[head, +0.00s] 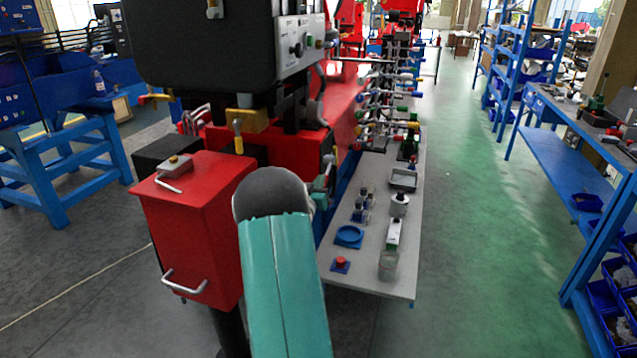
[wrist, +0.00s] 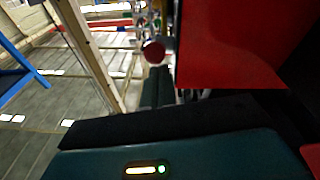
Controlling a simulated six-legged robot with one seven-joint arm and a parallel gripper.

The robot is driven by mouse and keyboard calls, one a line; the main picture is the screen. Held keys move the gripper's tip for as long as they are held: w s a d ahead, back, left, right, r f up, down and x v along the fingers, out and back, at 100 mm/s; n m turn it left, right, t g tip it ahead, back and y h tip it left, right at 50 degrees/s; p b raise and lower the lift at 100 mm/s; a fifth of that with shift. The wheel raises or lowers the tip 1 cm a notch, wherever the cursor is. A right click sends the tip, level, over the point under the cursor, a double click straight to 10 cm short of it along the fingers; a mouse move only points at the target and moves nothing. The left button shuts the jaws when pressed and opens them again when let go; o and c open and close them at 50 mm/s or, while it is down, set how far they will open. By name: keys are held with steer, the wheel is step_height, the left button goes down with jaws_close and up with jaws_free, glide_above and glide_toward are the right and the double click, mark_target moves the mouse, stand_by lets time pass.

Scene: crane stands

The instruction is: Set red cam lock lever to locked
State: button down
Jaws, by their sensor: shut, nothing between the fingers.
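My gripper (wrist: 158,88) shows in the wrist view as two dark teal fingers, shut side by side with nothing between them. A round red knob (wrist: 153,51) appears just beyond the fingertips; it may be the end of the red cam lock lever. I cannot tell whether the fingers touch it, and the lever's shaft and setting are not clear. In the head view my teal arm covers the gripper and part of the red machine. Several levers with coloured knobs (head: 384,112) stick out along the machine's right side, too small to tell the red one's setting.
A red panel (wrist: 225,45) stands close right of the fingers. In the head view, a red box with handles (head: 195,230) is left of my arm. Green floor (head: 480,230) is clear before the blue shelves.

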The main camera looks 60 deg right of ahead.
steer(key=shift+f, duration=0.2)
steer(key=shift+f+h, duration=0.2)
steer(key=shift+h, duration=0.1)
